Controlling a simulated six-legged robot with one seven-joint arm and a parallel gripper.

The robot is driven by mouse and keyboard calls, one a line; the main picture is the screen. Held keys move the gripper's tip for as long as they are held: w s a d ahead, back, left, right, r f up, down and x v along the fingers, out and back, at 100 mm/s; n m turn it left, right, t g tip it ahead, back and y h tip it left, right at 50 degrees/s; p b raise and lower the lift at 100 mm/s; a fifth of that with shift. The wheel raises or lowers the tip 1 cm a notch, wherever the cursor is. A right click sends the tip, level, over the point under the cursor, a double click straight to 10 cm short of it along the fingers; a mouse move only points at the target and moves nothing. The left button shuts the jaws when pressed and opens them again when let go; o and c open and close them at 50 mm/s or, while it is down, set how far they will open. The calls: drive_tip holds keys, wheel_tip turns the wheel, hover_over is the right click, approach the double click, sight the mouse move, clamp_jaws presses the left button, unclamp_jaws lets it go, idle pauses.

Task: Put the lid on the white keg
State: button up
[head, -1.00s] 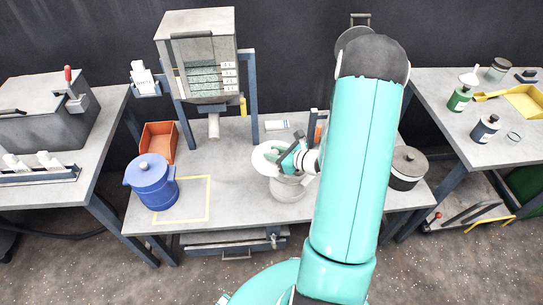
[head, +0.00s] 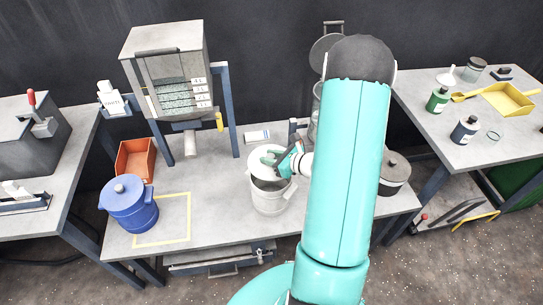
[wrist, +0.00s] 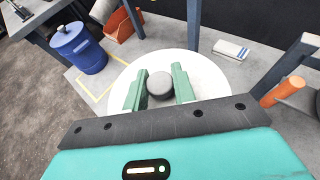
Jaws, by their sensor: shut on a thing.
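The white keg (head: 269,201) stands open-topped on the middle table in the head view, with a dark gap showing under the lid's front edge. The white round lid (head: 262,167) is over the back of the keg's mouth and looks tilted or raised; whether it touches the rim I cannot tell. My gripper (head: 281,161) is shut on the lid's knob. In the wrist view the lid (wrist: 196,70) lies under my gripper (wrist: 160,88), with its grey knob (wrist: 160,84) between the green fingers. The keg is hidden there.
A blue lidded keg (head: 132,208) stands left beside a yellow outlined square (head: 188,218). A dark-lidded pot (head: 396,172) stands right of my arm. The table front between is clear.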

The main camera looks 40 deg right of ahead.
drive_tip(key=shift+f, duration=2.4)
drive_tip(key=shift+f, duration=1)
drive_tip(key=o, duration=1.1)
drive_tip(key=shift+s, duration=0.15)
drive_tip(key=v, duration=1.3)
drive_tip(key=shift+s+r, duration=0.2)
drive_tip(key=shift+s, duration=0.05)
drive_tip(key=shift+d, duration=0.1)
